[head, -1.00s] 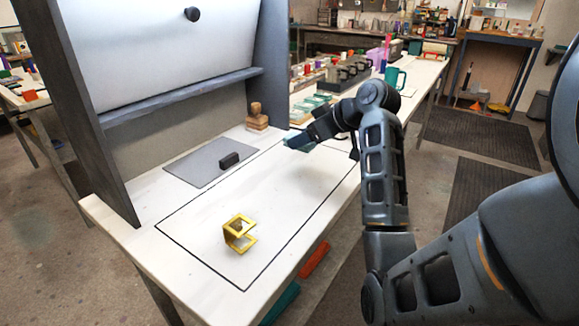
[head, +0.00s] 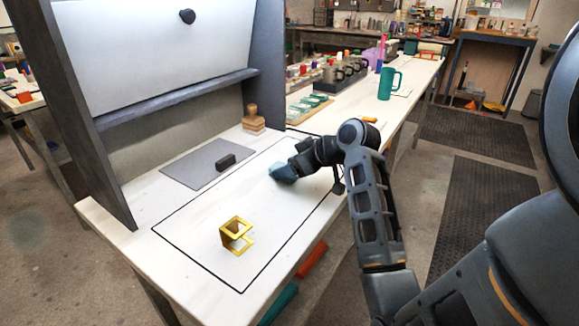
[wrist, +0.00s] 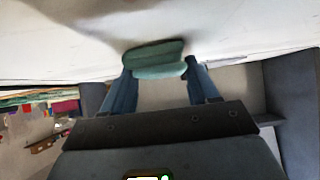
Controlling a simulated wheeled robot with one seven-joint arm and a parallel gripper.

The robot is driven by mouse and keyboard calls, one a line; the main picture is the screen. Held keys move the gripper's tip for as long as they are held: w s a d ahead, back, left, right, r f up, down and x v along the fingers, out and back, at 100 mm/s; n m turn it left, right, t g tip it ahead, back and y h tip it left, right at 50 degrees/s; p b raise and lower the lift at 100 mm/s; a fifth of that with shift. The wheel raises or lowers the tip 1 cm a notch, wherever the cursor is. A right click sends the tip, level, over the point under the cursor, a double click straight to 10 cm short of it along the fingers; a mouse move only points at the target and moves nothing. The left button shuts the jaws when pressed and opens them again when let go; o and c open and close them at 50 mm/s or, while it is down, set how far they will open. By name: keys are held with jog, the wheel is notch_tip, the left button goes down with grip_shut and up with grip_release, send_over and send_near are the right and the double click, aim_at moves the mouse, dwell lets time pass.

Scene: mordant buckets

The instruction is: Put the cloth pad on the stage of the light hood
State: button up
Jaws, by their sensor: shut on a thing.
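The light hood (head: 160,40) is a large dark-framed box with a pale panel at the left in the head view. A flat grey sheet (head: 185,168), apparently its stage, lies on the white table before it, with a small black block (head: 226,161) on it. My gripper (head: 287,171) is right of the sheet, low over the table and apart from it. It is shut on the teal cloth pad (head: 279,174). In the wrist view the pad (wrist: 155,60) shows between my two fingertips (wrist: 157,70), close to the white surface; contact is unclear.
A gold open bracket (head: 236,235) stands inside the black outline on the table's near part. A wooden stamp (head: 252,120) stands behind the sheet by the hood's right side. A teal mug (head: 386,85) is farther back. The outlined area is mostly clear.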

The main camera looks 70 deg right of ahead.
jog(key=shift+f, duration=0.2)
jog(key=o, duration=1.1)
jog(key=shift+r, duration=0.1)
jog(key=shift+r, duration=0.2)
jog(key=v, duration=1.2)
